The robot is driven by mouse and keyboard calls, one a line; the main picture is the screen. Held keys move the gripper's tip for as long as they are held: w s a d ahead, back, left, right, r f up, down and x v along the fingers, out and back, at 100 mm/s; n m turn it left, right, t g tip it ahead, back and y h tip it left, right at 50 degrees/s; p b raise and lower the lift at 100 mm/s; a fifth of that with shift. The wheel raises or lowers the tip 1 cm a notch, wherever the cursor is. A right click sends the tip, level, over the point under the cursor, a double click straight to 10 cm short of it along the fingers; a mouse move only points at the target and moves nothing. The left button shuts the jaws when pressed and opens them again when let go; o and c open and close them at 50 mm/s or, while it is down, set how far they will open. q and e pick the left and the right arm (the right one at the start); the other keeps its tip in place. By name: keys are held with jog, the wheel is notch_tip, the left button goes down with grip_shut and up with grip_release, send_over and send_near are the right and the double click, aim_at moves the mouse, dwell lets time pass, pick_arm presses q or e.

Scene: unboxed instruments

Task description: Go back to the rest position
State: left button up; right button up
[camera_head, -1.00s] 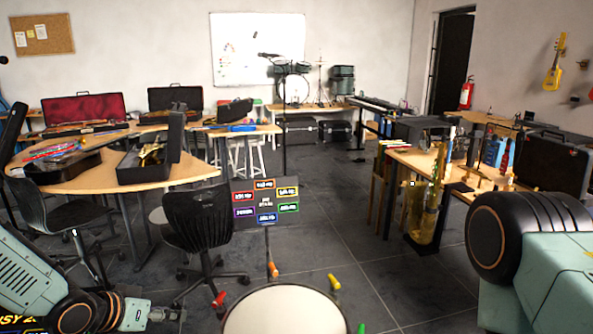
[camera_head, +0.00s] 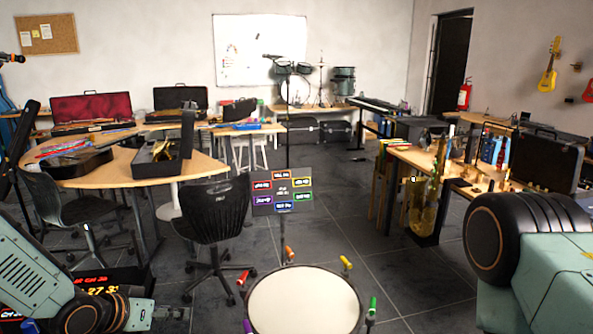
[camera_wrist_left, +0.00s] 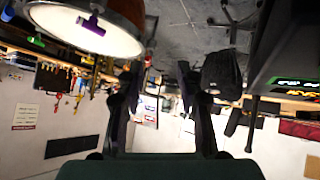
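My left gripper (camera_head: 166,312) is low at the left in the head view, to the left of a round drum and apart from it. In the left wrist view, its two dark fingers (camera_wrist_left: 158,70) stand apart with nothing between them. That view looks upside down and shows the drum's pale head at the upper left. My right arm shows at the lower right of the head view, but its gripper is out of frame.
The drum (camera_head: 304,302) stands close in front, with coloured handles around its rim. A sign with coloured labels (camera_head: 282,196) and a black chair (camera_head: 213,215) stand beyond. Tables with instruments (camera_head: 105,172) flank an open floor aisle (camera_head: 345,215). A lit display (camera_head: 98,291) is near my left arm.

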pick_arm(q)
jog(key=s+d+f+g+y+b, duration=0.1)
jog(key=s+f+g, duration=0.2)
jog(key=s+f, duration=0.4)
jog(key=s+d+f+n+g+y+b, duration=0.1)
jog(key=s+f, duration=0.6)
jog(key=s, duration=1)
jog(key=s+d+f+n+g+y+b, duration=0.1)
jog(key=s+d+f+g+y+b, duration=0.1)
jog(key=s+f+g, duration=0.2)
jog(key=s+f, duration=0.3)
jog(key=s, duration=0.5)
jog(key=shift+s+g+b, duration=0.3)
jog(key=shift+s+b, duration=0.05)
jog(key=shift+s, duration=0.05)
jog(key=shift+d, duration=0.25)
